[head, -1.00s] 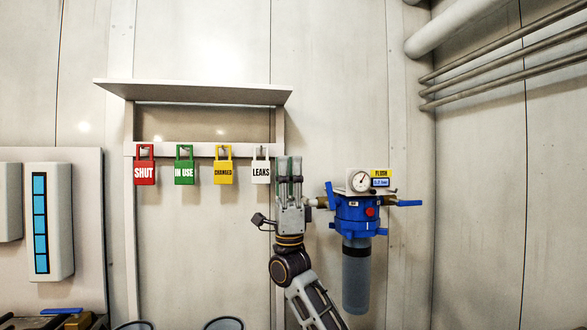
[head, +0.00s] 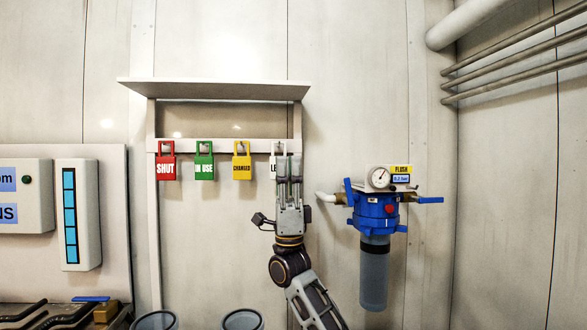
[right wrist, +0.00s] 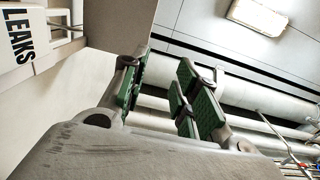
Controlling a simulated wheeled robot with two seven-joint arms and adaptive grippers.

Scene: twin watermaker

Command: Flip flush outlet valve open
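The blue filter unit (head: 376,210) with a grey bowl (head: 374,275) hangs on the wall at the right of the head view. A yellow FLUSH label (head: 401,169) sits at its top right beside a round gauge (head: 380,178). A blue lever (head: 430,200) points level to the right under the label. Another blue lever (head: 349,191) stands nearly upright on the left side. I cannot tell for sure which is the flush outlet valve. My right gripper (head: 289,160) points up, left of the unit and apart from it. The right wrist view shows its green-padded fingers (right wrist: 160,88) apart and empty.
A shelf (head: 213,90) has red (head: 166,162), green (head: 204,162) and yellow (head: 241,162) tags below it. The white LEAKS tag (right wrist: 20,42) is partly hidden behind my right gripper in the head view. Pipes (head: 515,55) run along the upper right wall. Two buckets stand low.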

